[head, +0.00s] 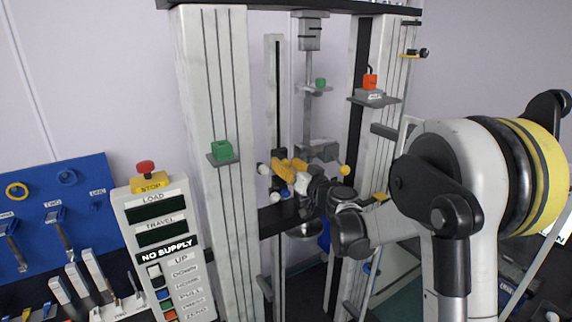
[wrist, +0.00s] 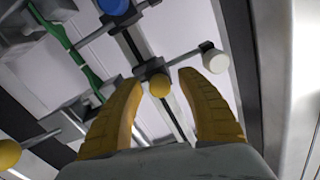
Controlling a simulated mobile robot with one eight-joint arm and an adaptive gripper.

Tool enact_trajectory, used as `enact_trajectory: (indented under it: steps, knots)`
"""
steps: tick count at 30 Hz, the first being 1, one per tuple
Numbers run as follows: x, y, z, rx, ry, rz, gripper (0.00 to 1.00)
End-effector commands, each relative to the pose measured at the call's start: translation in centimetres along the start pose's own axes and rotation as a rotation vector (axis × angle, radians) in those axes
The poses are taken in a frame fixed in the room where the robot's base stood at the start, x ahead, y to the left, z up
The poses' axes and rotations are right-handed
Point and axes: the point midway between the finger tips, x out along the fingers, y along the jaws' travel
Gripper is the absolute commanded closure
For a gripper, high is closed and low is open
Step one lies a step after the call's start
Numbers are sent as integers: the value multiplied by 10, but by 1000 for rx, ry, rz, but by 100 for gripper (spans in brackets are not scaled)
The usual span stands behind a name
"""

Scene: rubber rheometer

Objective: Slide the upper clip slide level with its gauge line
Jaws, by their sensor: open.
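My gripper (head: 289,168) reaches in front of the slotted upright rail (head: 272,75) in the middle of the machine. In the wrist view its yellow fingers are open (wrist: 160,78). A dark slide block (wrist: 150,68) with a small yellow ball knob (wrist: 159,85) shows on the rail between the fingertips; contact cannot be told. An arm with a white knob (wrist: 215,61) sticks out to the right of that block. A blue knob (wrist: 113,5) shows at the top edge. Which slide is the upper clip slide, and its gauge line, I cannot make out.
A test rod with a green-topped bracket (head: 320,85) stands right of the rail. A yellow knob (head: 345,170) sticks out near my wrist. A control box (head: 160,240) stands at left.

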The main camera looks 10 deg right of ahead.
Motion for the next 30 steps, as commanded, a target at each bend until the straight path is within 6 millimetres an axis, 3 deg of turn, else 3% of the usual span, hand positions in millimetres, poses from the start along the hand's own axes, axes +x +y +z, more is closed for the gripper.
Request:
enact_trajectory:
  steps: [3,4,8,9,18,30]
  knots:
    - [0,0,0,0,0,0,54]
    - [0,0,0,0,0,0,58]
    - [0,0,0,0,0,0,98]
    - [0,0,0,0,0,0,100]
    - [0,1,4,0,0,0,100]
    - [0,14,54,0,0,-1,100]
